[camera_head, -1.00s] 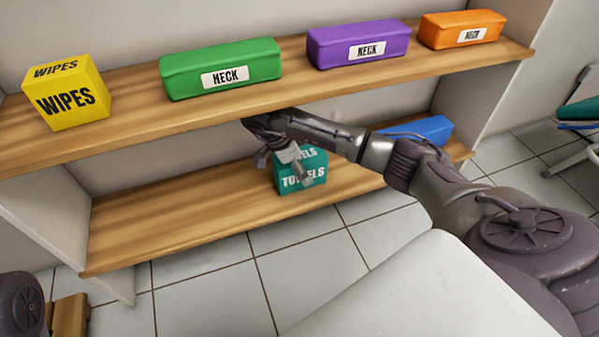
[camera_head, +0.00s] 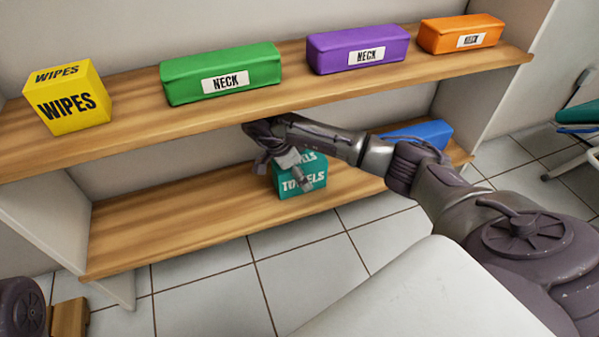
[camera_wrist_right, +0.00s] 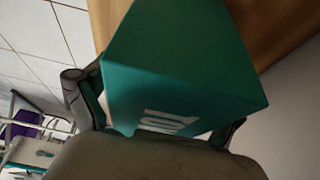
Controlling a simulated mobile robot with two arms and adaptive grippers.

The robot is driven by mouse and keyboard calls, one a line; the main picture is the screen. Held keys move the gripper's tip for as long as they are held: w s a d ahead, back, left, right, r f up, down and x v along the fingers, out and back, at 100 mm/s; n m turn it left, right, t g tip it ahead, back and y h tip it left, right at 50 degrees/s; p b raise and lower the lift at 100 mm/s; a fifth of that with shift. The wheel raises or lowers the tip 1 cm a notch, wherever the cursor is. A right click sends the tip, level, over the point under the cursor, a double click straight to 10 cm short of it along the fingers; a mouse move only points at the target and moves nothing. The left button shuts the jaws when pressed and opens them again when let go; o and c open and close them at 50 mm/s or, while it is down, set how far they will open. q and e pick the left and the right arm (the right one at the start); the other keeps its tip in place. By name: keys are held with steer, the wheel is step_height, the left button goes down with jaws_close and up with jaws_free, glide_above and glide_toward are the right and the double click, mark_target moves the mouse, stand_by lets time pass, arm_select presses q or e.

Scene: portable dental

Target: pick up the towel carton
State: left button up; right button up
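The teal towel carton (camera_head: 315,180) stands on the lower wooden shelf, partly hidden behind my right gripper (camera_head: 277,168). My right arm reaches in from the right, just below the upper shelf. In the right wrist view the carton (camera_wrist_right: 180,62) fills the middle, with my right gripper's fingers (camera_wrist_right: 155,122) on either side of it. The left finger seems to have a narrow gap to the carton; the other finger is mostly hidden, so firm contact is unclear. My left gripper is not in view; only a dark part of mine shows at the bottom left.
The upper shelf (camera_head: 290,95) holds a yellow wipes box (camera_head: 68,97), a green neck box (camera_head: 220,72), a purple one (camera_head: 357,48) and an orange one (camera_head: 461,34). A blue box (camera_head: 425,131) lies right on the lower shelf (camera_head: 180,222), whose left half is clear.

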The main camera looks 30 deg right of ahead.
steer(key=c, duration=1.2)
